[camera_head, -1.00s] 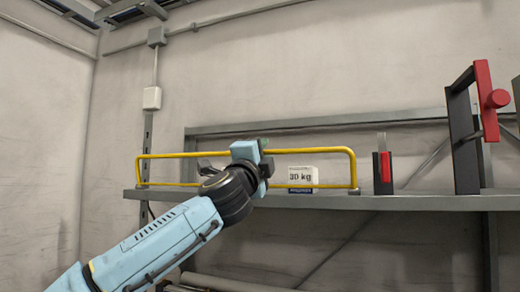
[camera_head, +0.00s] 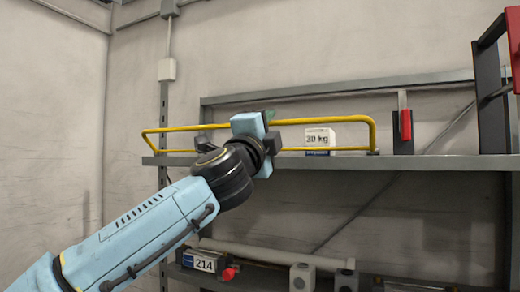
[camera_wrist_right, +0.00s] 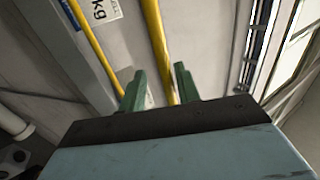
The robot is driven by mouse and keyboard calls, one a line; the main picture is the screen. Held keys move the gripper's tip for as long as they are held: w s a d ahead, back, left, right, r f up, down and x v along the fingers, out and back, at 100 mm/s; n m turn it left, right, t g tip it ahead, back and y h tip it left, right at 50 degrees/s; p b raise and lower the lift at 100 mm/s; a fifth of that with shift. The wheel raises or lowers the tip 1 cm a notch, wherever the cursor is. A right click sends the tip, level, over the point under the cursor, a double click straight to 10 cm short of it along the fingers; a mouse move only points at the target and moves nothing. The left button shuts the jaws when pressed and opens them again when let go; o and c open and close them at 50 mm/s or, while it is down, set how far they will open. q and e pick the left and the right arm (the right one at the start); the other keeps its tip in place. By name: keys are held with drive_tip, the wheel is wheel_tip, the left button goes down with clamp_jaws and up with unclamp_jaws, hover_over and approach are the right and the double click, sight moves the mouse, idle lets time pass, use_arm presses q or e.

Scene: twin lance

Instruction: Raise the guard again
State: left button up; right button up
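The guard is a yellow rail frame (camera_head: 335,120) along the front edge of the grey shelf (camera_head: 440,163). Its top bar stands above the shelf edge, and its left end slants outward. My right gripper (camera_head: 265,120) is at the middle of the top bar. In the right wrist view its green fingers (camera_wrist_right: 160,88) stand apart with a yellow bar (camera_wrist_right: 158,45) running between them. A gap shows beside the bar, so the fingers look open around it. The fingertips are partly hidden in the head view. My left gripper is out of view.
A white box marked 30 kg (camera_head: 320,138) stands on the shelf behind the guard. A red-handled post (camera_head: 405,125) is right of it, and a dark frame with red (camera_head: 492,95) stands farther right. Below the shelf are a 214 label (camera_head: 199,263) and a pipe.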

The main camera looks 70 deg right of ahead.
drive_tip(key=b+v, duration=0.1)
drive_tip(key=v, duration=0.5)
drive_tip(key=shift+s+a, duration=0.1)
drive_tip(key=shift+f+b, duration=0.1)
drive_tip(key=shift+b, duration=0.25)
drive_tip(key=a+f+b, duration=0.3)
drive_tip(key=f+b, duration=0.4)
drive_tip(key=a+f+b, duration=0.3)
drive_tip(key=f+b, duration=0.3)
drive_tip(key=b, duration=0.2)
drive_tip(key=shift+w+a+f, duration=0.35)
drive_tip(key=shift+a, duration=0.05)
idle(0.5)
